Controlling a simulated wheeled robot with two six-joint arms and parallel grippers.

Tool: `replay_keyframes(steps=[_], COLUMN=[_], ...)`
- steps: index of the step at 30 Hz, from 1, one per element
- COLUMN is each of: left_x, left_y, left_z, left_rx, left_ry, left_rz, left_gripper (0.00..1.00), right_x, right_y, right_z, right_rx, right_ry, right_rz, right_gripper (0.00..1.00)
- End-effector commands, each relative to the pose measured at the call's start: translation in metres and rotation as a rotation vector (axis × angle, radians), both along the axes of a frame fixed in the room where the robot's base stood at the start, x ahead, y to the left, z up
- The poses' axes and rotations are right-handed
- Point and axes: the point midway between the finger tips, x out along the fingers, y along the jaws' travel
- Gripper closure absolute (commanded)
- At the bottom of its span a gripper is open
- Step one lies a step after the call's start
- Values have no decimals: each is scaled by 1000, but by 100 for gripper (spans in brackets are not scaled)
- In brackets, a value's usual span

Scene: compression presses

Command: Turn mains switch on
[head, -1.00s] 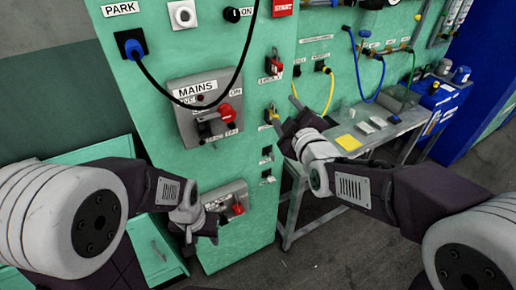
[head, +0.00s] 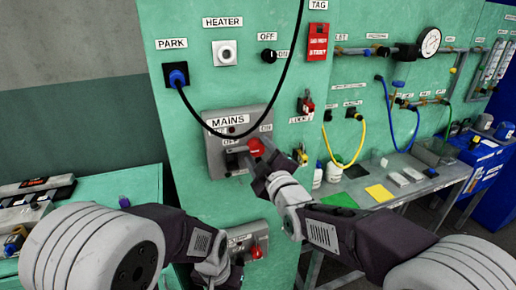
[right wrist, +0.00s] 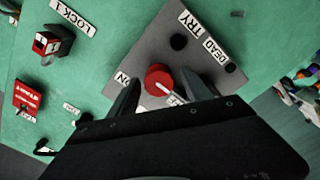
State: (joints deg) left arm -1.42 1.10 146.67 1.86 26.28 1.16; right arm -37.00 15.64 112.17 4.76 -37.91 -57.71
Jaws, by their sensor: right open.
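The grey mains switch box (head: 213,150) is on the green panel under a MAINS label. It has a red knob (head: 256,147) at its right side, which also shows in the right wrist view (right wrist: 158,78). My right gripper (head: 258,170) is at the box's lower right, just below the knob. In the right wrist view its open fingers (right wrist: 163,98) stand either side of the red knob. I cannot tell whether they touch it. My left gripper (head: 230,274) is low, beside the lower grey box (head: 239,236); its fingers are too unclear to read.
A black cable hangs across the mains box from the blue PARK plug (head: 178,76). A red padlock (head: 306,104) hangs right of the box, below a red tag (head: 318,42). A bench (head: 405,186) with small items stands at right.

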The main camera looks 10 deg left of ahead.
Motion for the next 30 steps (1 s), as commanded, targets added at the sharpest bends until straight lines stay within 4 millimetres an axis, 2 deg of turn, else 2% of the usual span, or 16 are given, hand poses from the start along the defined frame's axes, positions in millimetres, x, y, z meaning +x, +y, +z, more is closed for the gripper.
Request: replay_keyframes(steps=[3, 10, 16, 30], left_x=[0, 0, 0, 0], left_y=[0, 0, 0, 0], left_z=[3, 2, 2, 2], left_rx=[0, 0, 0, 0], left_ry=[0, 0, 0, 0], left_rz=[0, 0, 0, 0], left_gripper=[56, 56, 56, 56], right_x=[7, 7, 7, 7], right_y=[4, 4, 4, 4], right_z=[0, 0, 0, -1], right_rx=[0, 0, 0, -1], right_ry=[0, 0, 0, 1], right_rz=[0, 0, 0, 0], right_gripper=[43, 43, 98, 100])
